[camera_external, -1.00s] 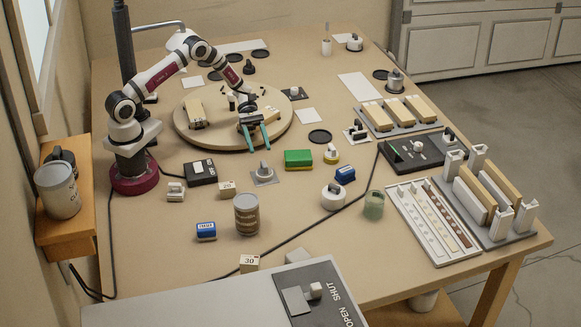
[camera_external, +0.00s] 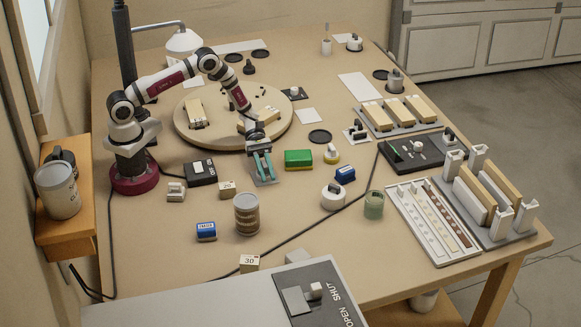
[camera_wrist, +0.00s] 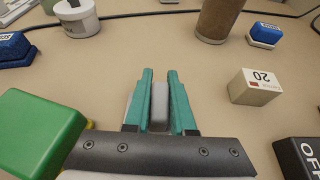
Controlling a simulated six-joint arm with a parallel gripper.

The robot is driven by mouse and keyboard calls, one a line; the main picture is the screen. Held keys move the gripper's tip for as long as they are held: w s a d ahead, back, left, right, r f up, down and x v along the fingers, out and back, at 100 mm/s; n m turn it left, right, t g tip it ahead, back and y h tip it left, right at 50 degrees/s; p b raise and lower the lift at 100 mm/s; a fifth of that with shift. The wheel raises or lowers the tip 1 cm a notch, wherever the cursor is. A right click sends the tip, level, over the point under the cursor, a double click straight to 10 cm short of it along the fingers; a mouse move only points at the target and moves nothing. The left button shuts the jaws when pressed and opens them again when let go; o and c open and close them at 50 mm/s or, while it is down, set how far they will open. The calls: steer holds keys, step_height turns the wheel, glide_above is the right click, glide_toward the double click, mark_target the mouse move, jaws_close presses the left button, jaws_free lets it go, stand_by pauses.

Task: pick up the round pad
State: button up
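My gripper (camera_external: 263,177) has teal fingers that point down, over the grey square plate (camera_external: 275,183) with an upright grey handle. In the wrist view the gripper (camera_wrist: 160,75) has its fingers apart, one on each side of the grey handle (camera_wrist: 160,98); I see no clear grip on it. Two round, handled things stand on the bench: a yellow one with a pale handle (camera_external: 331,154) and a larger white one (camera_external: 333,198). The white one also shows at the top left of the wrist view (camera_wrist: 78,20). I cannot tell which is the round pad.
A green block (camera_external: 298,158) is just right of my gripper. A black box (camera_external: 200,173) and a block marked 20 (camera_external: 227,191) are to its left. A brown jar (camera_external: 247,214) stands in front. The round wooden board (camera_external: 185,130) lies behind. A black cable crosses the bench.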

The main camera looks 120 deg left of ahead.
jaws_close()
